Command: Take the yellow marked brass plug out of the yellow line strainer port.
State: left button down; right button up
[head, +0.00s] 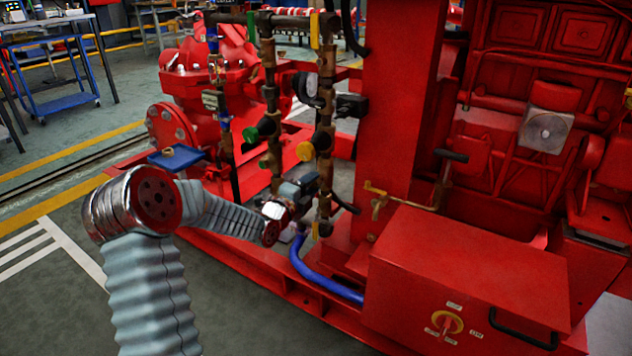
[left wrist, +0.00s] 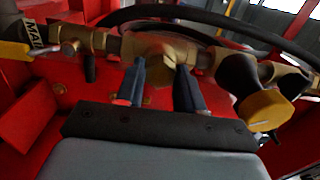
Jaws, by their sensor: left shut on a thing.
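The yellow line is the right-hand brass pipe (head: 327,95), with a yellow round knob (head: 305,151) on it; a yellow knob also shows at the right in the left wrist view (left wrist: 268,110). My left gripper (head: 308,178) reaches in from the left against the lower part of this pipe. In the left wrist view, the two dark fingers of my left gripper (left wrist: 158,88) stand either side of a brass fitting (left wrist: 155,62), shut on a brass part. The plug itself is mostly hidden between the fingers, and I cannot make out its yellow mark. My right gripper is out of view.
A parallel pipe with a green knob (head: 251,134) stands just left. A small blue tray (head: 182,162) sits behind my left arm. A blue hose (head: 322,285) runs low beside the pipe. A red box (head: 450,270) stands at front right.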

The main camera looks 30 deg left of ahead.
pick_arm(q)
jog(key=shift+b, duration=0.55)
jog(key=n, duration=2.4)
